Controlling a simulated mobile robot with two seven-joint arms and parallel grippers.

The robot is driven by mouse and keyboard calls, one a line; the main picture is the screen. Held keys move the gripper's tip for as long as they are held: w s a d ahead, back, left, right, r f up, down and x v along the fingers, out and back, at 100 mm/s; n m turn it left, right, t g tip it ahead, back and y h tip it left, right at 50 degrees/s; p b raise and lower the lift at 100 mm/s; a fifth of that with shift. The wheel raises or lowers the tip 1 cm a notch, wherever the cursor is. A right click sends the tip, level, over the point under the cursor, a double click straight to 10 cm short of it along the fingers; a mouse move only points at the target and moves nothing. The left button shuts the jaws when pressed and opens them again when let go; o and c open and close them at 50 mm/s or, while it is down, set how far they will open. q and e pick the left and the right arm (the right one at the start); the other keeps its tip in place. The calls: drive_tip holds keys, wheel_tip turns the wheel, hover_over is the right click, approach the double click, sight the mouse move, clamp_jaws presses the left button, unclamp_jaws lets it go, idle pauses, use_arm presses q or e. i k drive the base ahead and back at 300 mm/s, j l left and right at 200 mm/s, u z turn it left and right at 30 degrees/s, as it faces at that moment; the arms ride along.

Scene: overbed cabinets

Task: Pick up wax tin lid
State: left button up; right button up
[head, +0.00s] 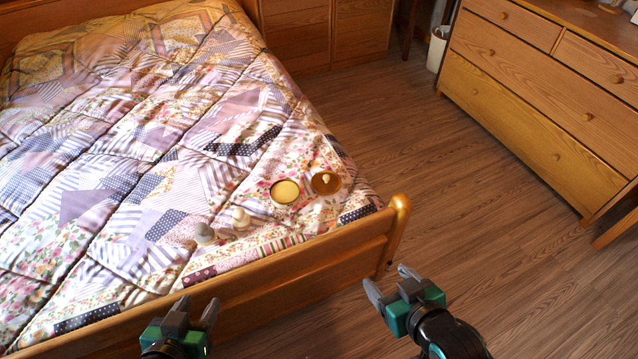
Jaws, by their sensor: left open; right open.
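A round, flat, pale yellow disc with a dark rim (285,192) lies on the quilt near the foot of the bed. It looks like the wax tin or its lid; I cannot tell which. Just right of it lies a round amber-brown dish-like piece (318,187) with a small pale thing on it. My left gripper (197,307) is open and empty, in front of the footboard, lower left of both. My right gripper (389,281) is open and empty, to the right past the footboard's corner, lower right of both. Neither gripper touches them.
A cream knob-shaped piece (240,219) and a grey one (204,234) stand on the quilt (130,120) to the left. The wooden footboard (290,270) rises between my grippers and the bed. A chest of drawers (540,100) stands right; the floor (470,210) between is clear.

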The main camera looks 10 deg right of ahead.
sight(324, 182)
drive_tip(key=i+l, duration=0.15)
drive_tip(key=l, duration=0.2)
drive_tip(key=i+l+u, duration=0.1)
drive_tip(key=l, duration=0.25)
drive_tip(key=i+l, duration=0.2)
drive_tip(key=l, duration=0.2)
drive_tip(key=i+l+u, duration=0.1)
drive_tip(key=l, duration=0.25)
drive_tip(key=l+u, duration=0.1)
drive_tip(key=u, duration=1.3)
drive_tip(key=i+l, duration=0.05)
